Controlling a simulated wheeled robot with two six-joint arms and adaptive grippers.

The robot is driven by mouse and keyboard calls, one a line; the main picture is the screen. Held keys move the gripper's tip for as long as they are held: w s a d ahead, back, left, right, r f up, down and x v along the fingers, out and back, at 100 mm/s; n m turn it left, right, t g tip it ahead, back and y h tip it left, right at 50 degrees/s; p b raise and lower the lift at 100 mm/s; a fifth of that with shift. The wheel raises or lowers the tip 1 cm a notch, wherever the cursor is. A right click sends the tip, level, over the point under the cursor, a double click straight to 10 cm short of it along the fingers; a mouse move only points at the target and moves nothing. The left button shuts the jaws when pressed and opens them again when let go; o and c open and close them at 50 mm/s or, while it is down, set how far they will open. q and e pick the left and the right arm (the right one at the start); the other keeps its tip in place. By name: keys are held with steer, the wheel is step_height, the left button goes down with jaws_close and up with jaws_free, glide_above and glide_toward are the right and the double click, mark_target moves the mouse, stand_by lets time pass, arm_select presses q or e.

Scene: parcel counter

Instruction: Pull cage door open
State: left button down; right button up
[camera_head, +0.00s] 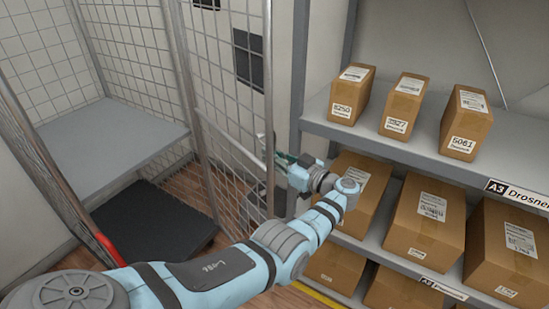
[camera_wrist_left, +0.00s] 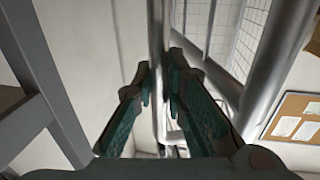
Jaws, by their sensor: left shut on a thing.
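The cage door (camera_head: 233,110) is a wire mesh panel in a grey metal frame, standing ajar in front of the cage at the left. My left gripper (camera_head: 275,159) is at the door's right edge, beside the shelf unit. In the left wrist view a vertical metal bar (camera_wrist_left: 157,60) of the door runs between the fingers of my left gripper (camera_wrist_left: 159,88), which is shut on it. The contact itself is small and partly dark. My right gripper is in neither view.
Inside the cage are a grey shelf (camera_head: 105,150) and a dark platform (camera_head: 150,225). A shelf unit (camera_head: 390,140) with several cardboard boxes (camera_head: 405,105) stands close on the right. In the left wrist view a cork board (camera_wrist_left: 292,117) hangs on the wall.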

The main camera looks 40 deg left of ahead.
arm_select(q)
steer(key=c, duration=1.6)
jaws_free()
steer(key=shift+a, duration=0.15)
steer(key=d, duration=0.7)
steer(key=shift+s+d, duration=0.2)
steer(key=shift+s, duration=0.2)
